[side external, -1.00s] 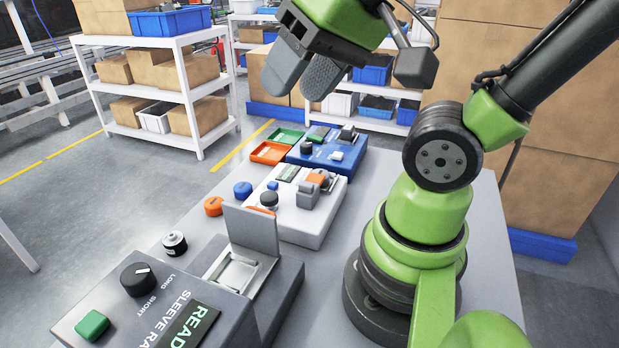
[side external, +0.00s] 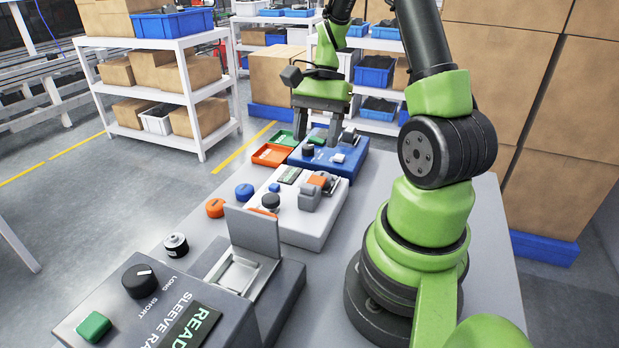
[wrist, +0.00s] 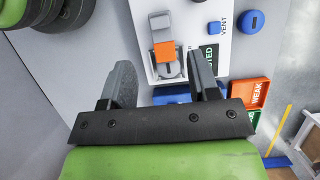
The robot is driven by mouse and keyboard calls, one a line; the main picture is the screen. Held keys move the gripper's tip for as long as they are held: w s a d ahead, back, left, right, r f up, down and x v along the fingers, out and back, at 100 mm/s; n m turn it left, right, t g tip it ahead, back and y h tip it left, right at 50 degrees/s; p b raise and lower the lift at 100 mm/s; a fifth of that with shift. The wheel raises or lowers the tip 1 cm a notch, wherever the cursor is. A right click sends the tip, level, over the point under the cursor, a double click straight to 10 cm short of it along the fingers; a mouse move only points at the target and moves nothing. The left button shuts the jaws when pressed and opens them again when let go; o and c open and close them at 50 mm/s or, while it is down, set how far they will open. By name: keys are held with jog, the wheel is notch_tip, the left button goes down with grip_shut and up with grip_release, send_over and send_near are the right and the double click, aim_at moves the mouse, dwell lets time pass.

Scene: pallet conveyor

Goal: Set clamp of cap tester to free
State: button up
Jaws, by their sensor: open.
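The white cap tester (side external: 300,231) stands mid-table in the side view, and part of it shows in the wrist view (wrist: 212,45). Its clamp (side external: 309,198) is a grey block with an orange-tipped lever (side external: 317,180). My gripper (side external: 323,125) is open and empty, pointing down above the far end of the tester and the blue device.
A blue device (side external: 327,161) stands behind the tester, with orange (side external: 271,155) and green trays beside it. Orange (side external: 215,208) and blue (side external: 244,191) caps lie left of the tester. A grey sleeve device (side external: 160,310) with a raised lid stands in front.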

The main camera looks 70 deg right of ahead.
aim_at(309, 185)
jog(key=x, duration=0.8)
jog(key=shift+a+f, duration=0.15)
jog(key=shift+f, duration=0.15)
grip_shut()
jog(key=shift+a, duration=2)
grip_release()
